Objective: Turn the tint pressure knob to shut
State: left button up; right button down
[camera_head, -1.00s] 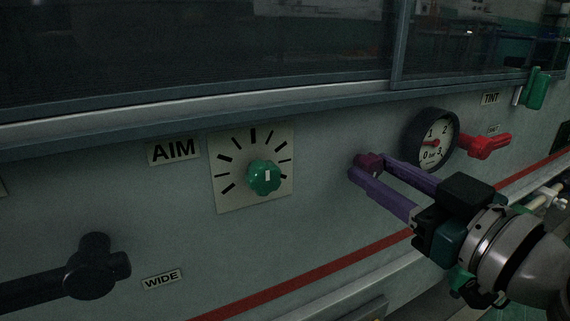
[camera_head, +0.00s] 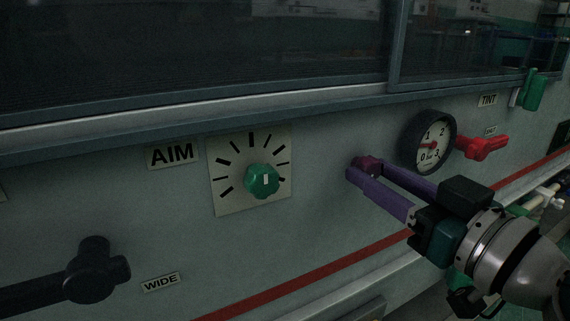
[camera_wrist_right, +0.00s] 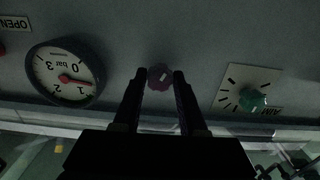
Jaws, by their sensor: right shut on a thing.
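The maroon knob (camera_head: 370,162) sits on the grey panel left of the pressure gauge (camera_head: 427,142). It also shows in the right wrist view (camera_wrist_right: 160,77), with a pale mark on its face. My right gripper (camera_head: 362,170) is shut on this knob, one purple finger on each side. In the wrist view the fingertips (camera_wrist_right: 160,80) flank it. The gauge dial is marked in bar, and its red needle points close to 1. A TINT label (camera_head: 489,99) is above and right of the gauge. My left gripper is not in view.
A green knob (camera_head: 262,180) on a scaled plate by the AIM label (camera_head: 172,154) is to the left. A red lever (camera_head: 483,147) sticks out right of the gauge. A black handle (camera_head: 97,270) is lower left. A window ledge (camera_head: 250,100) runs above.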

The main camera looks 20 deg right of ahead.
jog(key=m, duration=0.4)
jog(key=shift+m+p, duration=0.3)
jog(key=shift+p, duration=0.1)
jog(key=m, duration=0.3)
jog(key=shift+m+p, duration=0.3)
jog(key=m, duration=0.3)
jog(key=shift+m, duration=0.3)
jog(key=m, duration=0.3)
jog(key=shift+m, duration=0.3)
jog(key=m, duration=0.3)
jog(key=shift+m, duration=0.4)
jog(key=m, duration=0.3)
jog(key=shift+m, duration=0.3)
jog(key=m+b, duration=0.1)
jog(key=m, duration=0.5)
jog(key=shift+r, duration=0.1)
jog(key=shift+m+b, duration=0.5)
jog(key=shift+m, duration=0.6)
